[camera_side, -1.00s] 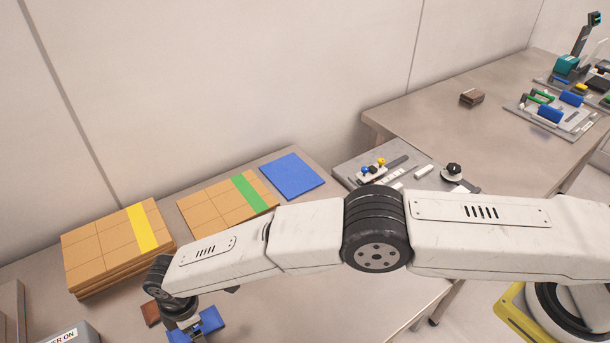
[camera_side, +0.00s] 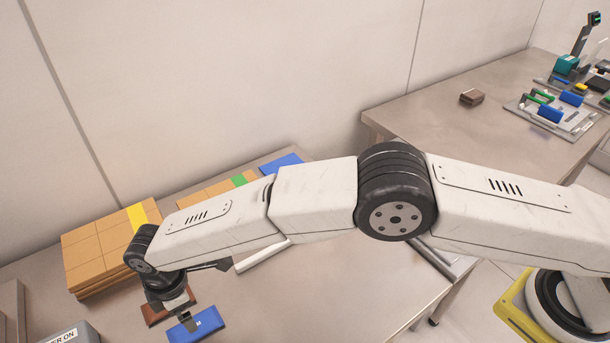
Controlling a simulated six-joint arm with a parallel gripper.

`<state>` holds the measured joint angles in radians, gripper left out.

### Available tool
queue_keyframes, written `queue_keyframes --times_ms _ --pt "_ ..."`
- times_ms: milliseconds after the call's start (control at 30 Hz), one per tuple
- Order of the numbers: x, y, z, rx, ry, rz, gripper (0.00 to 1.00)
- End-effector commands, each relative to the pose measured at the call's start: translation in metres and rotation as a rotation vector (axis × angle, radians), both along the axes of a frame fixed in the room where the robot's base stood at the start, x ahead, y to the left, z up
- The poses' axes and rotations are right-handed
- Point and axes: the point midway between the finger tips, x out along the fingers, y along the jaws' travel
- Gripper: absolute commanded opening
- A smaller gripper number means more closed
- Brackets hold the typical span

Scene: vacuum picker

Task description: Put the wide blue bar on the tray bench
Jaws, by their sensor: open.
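A wide blue bar (camera_side: 208,323) with a small white mark lies at the lower left of the near table. My gripper (camera_side: 187,312) is at its upper left edge, open, with a dark finger overlapping the bar in the picture. I cannot tell whether it touches the bar. A brown block (camera_side: 153,317) shows just left of my gripper, partly hidden by it. A bench (camera_side: 420,115) at the upper right holds grey trays (camera_side: 577,130) with blue and green pieces; I cannot tell if this is the tray bench.
Tan stacked boards with a yellow stripe (camera_side: 88,250) stand behind my gripper. Green-striped boards (camera_side: 205,192) and a blue sheet (camera_side: 282,163) are partly hidden by my arm. A small brown box (camera_side: 472,97) sits on the right bench.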

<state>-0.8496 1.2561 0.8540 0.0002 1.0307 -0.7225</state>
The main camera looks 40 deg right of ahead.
Motion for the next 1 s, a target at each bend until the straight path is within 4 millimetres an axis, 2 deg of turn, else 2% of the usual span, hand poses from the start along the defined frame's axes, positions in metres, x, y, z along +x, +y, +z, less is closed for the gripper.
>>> queue_keyframes --times_ms 133,333,1000 --pt "0.0 0.0 0.023 0.001 -0.001 0.0 1.0" --pt "0.0 0.0 0.042 0.0 0.0 0.0 1.0" --pt "0.0 0.0 0.048 -0.001 0.0 0.0 1.0"
